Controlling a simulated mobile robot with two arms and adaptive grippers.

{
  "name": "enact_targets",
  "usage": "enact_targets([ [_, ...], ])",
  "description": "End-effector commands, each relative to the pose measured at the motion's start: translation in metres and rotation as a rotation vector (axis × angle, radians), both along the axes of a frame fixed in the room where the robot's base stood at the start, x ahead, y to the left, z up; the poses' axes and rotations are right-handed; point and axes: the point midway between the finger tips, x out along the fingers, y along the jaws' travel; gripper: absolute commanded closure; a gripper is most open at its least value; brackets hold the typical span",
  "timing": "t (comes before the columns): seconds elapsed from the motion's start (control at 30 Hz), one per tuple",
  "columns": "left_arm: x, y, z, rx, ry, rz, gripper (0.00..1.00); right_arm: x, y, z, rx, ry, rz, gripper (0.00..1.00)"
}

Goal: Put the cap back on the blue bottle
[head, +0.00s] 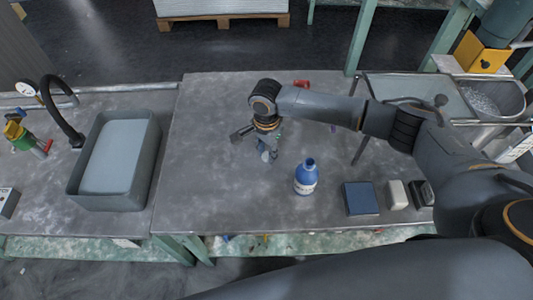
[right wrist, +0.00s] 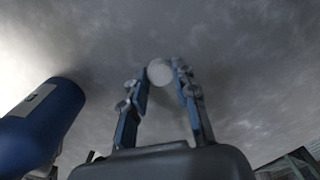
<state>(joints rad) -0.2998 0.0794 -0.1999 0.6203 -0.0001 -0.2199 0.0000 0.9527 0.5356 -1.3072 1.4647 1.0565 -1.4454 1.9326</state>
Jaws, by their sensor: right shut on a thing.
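The blue bottle (head: 306,180) stands upright on the grey table, with a pale label band and no cap on its neck. In the right wrist view the bottle (right wrist: 42,125) is at the left edge, apart from the fingers. My right gripper (head: 268,154) points down over the table, to the left of the bottle. In the right wrist view the gripper (right wrist: 163,82) is shut on a small round whitish cap (right wrist: 159,72) between its fingertips. In the head view the cap cannot be made out. My left gripper is not in view.
A blue box (head: 361,198), a white block (head: 398,194) and a black item (head: 423,193) sit right of the bottle. A red object (head: 301,84) lies at the back. A grey basin (head: 155,165) stands at left, by a black faucet (head: 62,108). Table between basin and gripper is clear.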

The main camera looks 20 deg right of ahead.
Motion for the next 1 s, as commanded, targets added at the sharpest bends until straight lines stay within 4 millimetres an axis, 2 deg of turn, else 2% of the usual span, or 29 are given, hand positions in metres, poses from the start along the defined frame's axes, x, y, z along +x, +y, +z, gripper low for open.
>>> enact_targets([
  [0.23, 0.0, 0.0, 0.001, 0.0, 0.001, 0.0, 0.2, 0.001, 0.0, 0.011, 0.002, -0.001, -0.001, 0.81],
  [0.4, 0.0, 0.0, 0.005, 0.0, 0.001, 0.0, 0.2, -0.002, 0.003, 0.037, 0.004, -0.001, 0.003, 0.81],
  [0.67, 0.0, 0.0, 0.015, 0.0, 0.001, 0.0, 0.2, -0.039, 0.036, 0.095, 0.005, -0.003, 0.006, 0.81],
  [0.8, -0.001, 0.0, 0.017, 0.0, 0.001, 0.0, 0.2, -0.067, 0.061, 0.108, 0.005, 0.001, 0.007, 0.81],
  [1.0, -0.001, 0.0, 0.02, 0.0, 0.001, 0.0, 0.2, -0.093, 0.083, 0.124, 0.003, 0.001, 0.002, 0.81],
])
